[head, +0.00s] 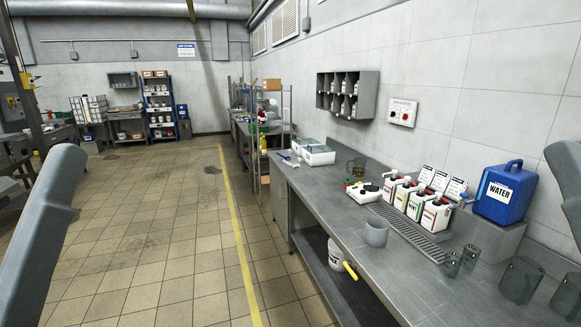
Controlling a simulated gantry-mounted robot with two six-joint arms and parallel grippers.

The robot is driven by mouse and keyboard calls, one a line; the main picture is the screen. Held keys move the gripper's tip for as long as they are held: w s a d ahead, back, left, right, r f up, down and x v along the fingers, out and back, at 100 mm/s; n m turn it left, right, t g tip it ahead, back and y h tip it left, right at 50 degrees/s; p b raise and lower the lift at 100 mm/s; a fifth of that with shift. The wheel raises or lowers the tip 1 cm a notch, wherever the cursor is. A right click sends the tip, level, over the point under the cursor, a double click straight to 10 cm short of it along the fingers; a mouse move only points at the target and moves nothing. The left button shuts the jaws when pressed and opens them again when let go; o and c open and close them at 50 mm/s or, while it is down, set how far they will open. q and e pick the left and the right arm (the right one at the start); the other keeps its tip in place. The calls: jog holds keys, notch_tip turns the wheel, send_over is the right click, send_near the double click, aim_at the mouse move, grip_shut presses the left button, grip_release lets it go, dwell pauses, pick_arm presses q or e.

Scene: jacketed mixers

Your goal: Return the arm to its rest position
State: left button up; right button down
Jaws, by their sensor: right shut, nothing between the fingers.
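A grey part of my right arm (566,180) comes in at the right edge, in front of the wall and beside the blue water container. Its fingertips cannot be made out, and no object shows held there. A grey link of my left arm (42,235) crosses the left edge. The left gripper is outside the picture. Both arms show only in part, in the near foreground.
A steel bench (335,205) runs along the right wall. It bears a grey cup (376,231), a blue water container (505,192), several white labelled containers (435,215) and glass beakers (520,280). A white bucket (337,257) stands below. The tiled floor (170,230) is clear.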

notch_tip(320, 180, up, 36)
jog(key=p, duration=3.2)
jog(key=shift+w+f, duration=0.15)
jog(key=shift+f, duration=0.05)
